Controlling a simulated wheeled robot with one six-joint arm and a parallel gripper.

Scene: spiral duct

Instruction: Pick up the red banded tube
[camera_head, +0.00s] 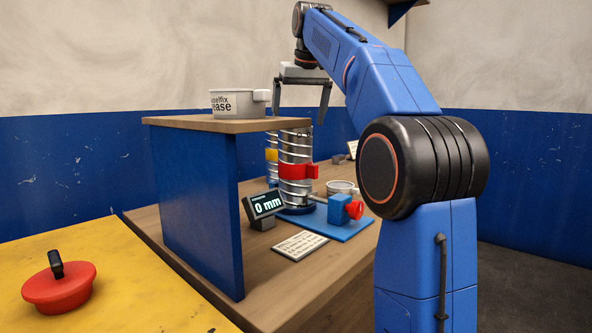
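The red banded tube (295,188) is a silvery, ridged spiral duct with a red clamp band (298,171) around its middle. It stands upright near a blue base plate on the wooden bench, right of the raised shelf. Another band, yellow (271,155), shows at its left; I cannot tell whether it belongs to a second duct behind. My gripper (299,114) points down above the tube, with its two dark fingers wide apart and nothing visible between them.
A grey grease tub (234,103) stands on the raised wooden shelf (205,124), close left of my gripper. A red lidded object (59,289) lies front left.

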